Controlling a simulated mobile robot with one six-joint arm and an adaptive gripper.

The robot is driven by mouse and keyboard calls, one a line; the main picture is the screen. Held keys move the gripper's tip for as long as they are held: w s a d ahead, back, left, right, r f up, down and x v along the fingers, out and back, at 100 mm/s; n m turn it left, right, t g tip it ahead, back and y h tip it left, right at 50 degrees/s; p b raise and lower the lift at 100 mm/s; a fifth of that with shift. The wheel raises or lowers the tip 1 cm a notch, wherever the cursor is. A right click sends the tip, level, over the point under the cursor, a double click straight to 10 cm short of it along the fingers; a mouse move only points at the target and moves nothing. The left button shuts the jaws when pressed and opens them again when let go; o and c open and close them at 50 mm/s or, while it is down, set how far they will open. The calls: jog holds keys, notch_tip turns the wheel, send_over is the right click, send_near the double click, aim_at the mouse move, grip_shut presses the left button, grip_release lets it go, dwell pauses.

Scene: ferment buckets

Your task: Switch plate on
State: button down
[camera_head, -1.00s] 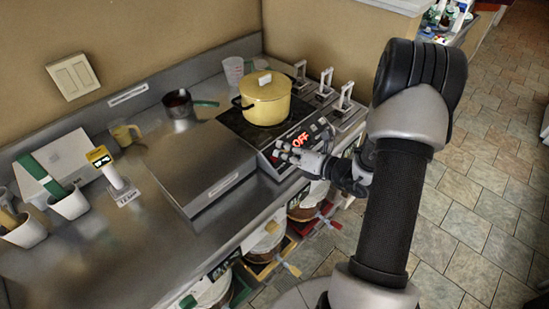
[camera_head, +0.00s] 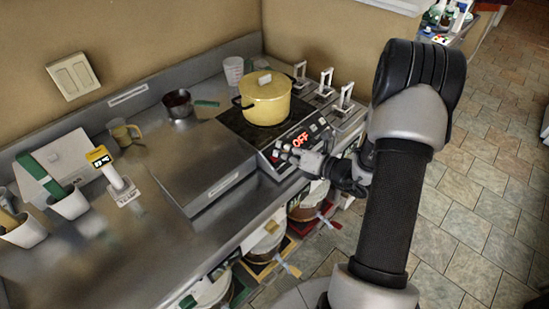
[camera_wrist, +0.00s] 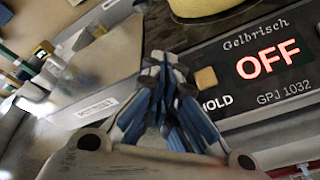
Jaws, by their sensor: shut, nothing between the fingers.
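The hot plate (camera_head: 240,126) is set at the back of the counter, and its front panel display (camera_head: 300,140) reads OFF in red. The wrist view shows the OFF display (camera_wrist: 268,60) up close, with a tan square button (camera_wrist: 206,78) to its left and the word HOLD below that. A yellow lidded pot (camera_head: 266,100) stands on the plate. My gripper (camera_head: 280,152) is shut and empty at the left part of the panel. In the wrist view its closed fingertips (camera_wrist: 163,62) are left of the tan button. Whether they touch the panel I cannot tell.
A raised steel cover (camera_head: 200,165) lies left of the plate. Several lever devices (camera_head: 326,80) stand right of the pot. Buckets (camera_head: 264,243) sit below the counter edge.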

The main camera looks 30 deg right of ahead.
jog(key=shift+w+f, duration=0.2)
jog(key=shift+f, duration=0.15)
jog(key=shift+w+a+f+b, duration=0.1)
jog(key=shift+w+f+b, duration=0.1)
jog(key=shift+f+b, duration=0.2)
dwell(0.6)
jog(key=shift+r, duration=0.15)
jog(key=shift+s+r+p, duration=0.45)
jog(key=shift+r+p, duration=0.25)
jog(key=shift+r, duration=0.05)
notch_tip(320, 180, up, 5)
jog(key=s+d+p, duration=0.1)
jog(key=s+p, duration=0.1)
jog(key=p, duration=0.2)
jog(key=shift+s+d+p, duration=0.15)
jog(key=shift+s+p, duration=0.2)
jog(key=shift+s, duration=0.05)
